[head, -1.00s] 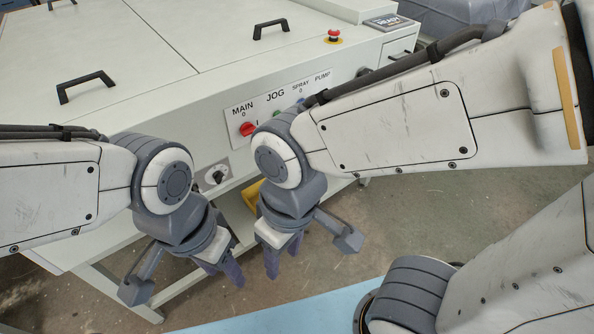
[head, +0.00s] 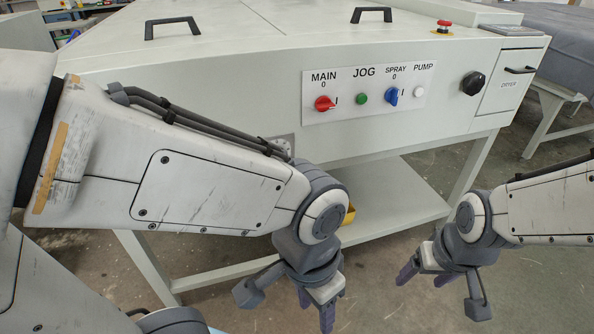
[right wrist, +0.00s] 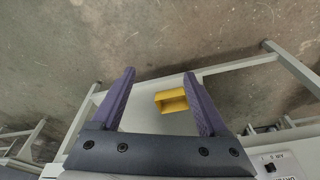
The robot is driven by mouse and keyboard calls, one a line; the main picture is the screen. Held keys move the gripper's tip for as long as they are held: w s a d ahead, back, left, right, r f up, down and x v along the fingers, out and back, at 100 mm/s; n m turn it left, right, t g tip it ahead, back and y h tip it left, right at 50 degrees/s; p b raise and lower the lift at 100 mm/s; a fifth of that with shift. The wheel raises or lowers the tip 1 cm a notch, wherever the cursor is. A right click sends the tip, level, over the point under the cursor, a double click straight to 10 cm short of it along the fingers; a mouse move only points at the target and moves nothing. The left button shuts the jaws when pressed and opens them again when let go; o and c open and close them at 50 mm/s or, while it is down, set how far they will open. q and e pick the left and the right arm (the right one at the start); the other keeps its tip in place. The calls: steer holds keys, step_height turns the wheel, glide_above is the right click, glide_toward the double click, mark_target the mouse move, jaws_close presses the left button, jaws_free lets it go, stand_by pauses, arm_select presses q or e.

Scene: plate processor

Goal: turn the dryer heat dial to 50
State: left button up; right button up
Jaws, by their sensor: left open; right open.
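A large black knob (head: 472,83) sits on the machine's front, just left of a panel labelled DRYER (head: 508,85). No scale around it is readable. I cannot tell from the labels which is the heat dial. My left gripper (head: 315,308) is open and empty, pointing down in front of the machine. My right gripper (head: 424,278) is open and empty, below and left of the black knob and well apart from it. Its spread purple fingers also show in the right wrist view (right wrist: 157,78).
A control panel (head: 365,88) carries a red MAIN switch, green JOG button, blue SPRAY switch and white PUMP button. A red emergency stop (head: 443,27) is on top. A yellow open container (right wrist: 172,101) lies on the lower shelf.

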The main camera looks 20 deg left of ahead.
steer(key=w+f+t+b, duration=0.1)
steer(key=w+f+b, duration=0.35)
steer(key=f, duration=0.25)
steer(key=w+a+n+t+y+b, duration=0.1)
steer(key=w+a+n+t+y, duration=0.1)
steer(key=w+a+n+t, duration=0.45)
steer(key=w+a+r+n+t+y, duration=0.25)
steer(key=a+r+y, duration=0.2)
steer(key=a, duration=0.75)
steer(key=w+a+r+n+t+y, duration=0.25)
steer(key=a+r+n, duration=0.2)
steer(key=a, duration=0.65)
arm_select(q)
step_height(320, 180, down, 9)
steer(key=b, duration=0.1)
arm_select(e)
steer(key=x, duration=1)
steer(key=shift+a, duration=0.25)
steer(key=shift+s+r, duration=0.1)
steer(key=shift+r, duration=0.05)
jaws_close()
